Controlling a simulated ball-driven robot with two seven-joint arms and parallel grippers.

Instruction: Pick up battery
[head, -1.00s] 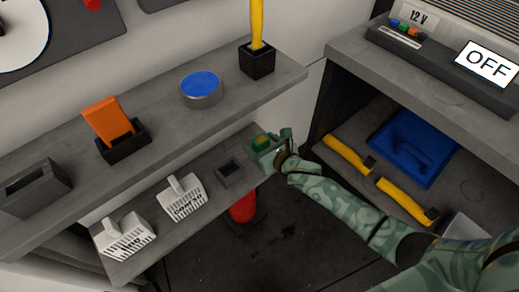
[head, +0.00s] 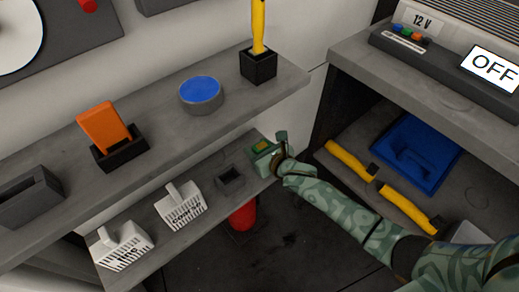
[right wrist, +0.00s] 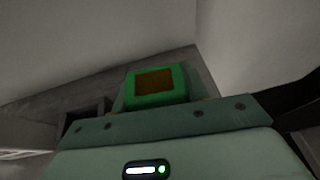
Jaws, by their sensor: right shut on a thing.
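The battery is a small green block with a brown-orange face. In the head view the battery (head: 261,147) is at the right end of the lower shelf, by my right gripper (head: 268,155). In the right wrist view the battery (right wrist: 157,84) stands just beyond the gripper's body, upright. My right gripper is shut on it; its fingers are mostly hidden in both views. Whether the battery still touches the shelf cannot be told. My left gripper is not in view.
A dark square holder (head: 230,180) sits on the lower shelf (head: 205,172), left of the battery. Two white slotted tools (head: 181,207) lie further left. A red cylinder (head: 242,218) stands below. The cabinet (head: 345,52) is at right.

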